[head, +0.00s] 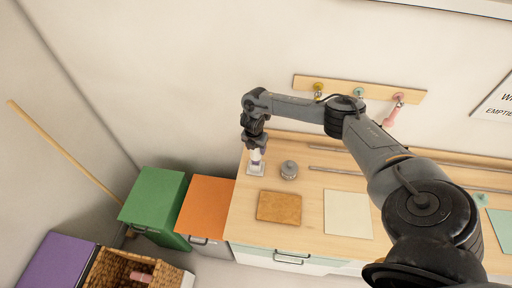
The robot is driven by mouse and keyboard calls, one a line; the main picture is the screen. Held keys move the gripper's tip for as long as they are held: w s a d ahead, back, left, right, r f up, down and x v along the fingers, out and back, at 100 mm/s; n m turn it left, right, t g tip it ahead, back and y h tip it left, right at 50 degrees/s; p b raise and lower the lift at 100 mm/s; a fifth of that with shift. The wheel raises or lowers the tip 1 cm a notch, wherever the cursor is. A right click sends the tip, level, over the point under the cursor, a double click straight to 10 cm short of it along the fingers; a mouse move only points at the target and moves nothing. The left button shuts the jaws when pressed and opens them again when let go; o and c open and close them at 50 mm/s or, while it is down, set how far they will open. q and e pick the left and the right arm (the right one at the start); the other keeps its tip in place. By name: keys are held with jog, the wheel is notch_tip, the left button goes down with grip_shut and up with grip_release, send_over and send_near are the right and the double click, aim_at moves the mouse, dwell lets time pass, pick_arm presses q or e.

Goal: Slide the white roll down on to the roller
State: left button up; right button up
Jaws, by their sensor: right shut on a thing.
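My right gripper (255,149) points down at the left end of the wooden counter. It is shut on the white roll (256,155), which looks upright. The roll is directly above a small pale square base (256,169), which seems to be the roller's foot. The roller's post is hidden behind the roll and gripper, and I cannot tell whether the roll is around it. My left gripper is not in view.
A grey lidded pot (289,169) stands close to the right of the base. A cork mat (279,207) and a cream sheet (348,214) lie on the counter (310,200). Green (154,199) and orange (205,205) bins stand left of it.

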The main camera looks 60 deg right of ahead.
jog(key=shift+f, duration=0.15)
dwell(0.4)
jog(key=o, duration=1.1)
jog(key=r, duration=0.5)
jog(key=shift+a+r, duration=0.3)
jog(key=shift+a, duration=0.1)
jog(key=r, duration=0.1)
jog(key=r+p, duration=0.1)
jog(key=r, duration=0.2)
jog(key=shift+a+r, duration=0.1)
jog(key=shift+a, duration=0.2)
jog(key=shift+a+r+p, duration=0.1)
jog(key=shift+r+p, duration=0.35)
jog(key=shift+r, duration=0.05)
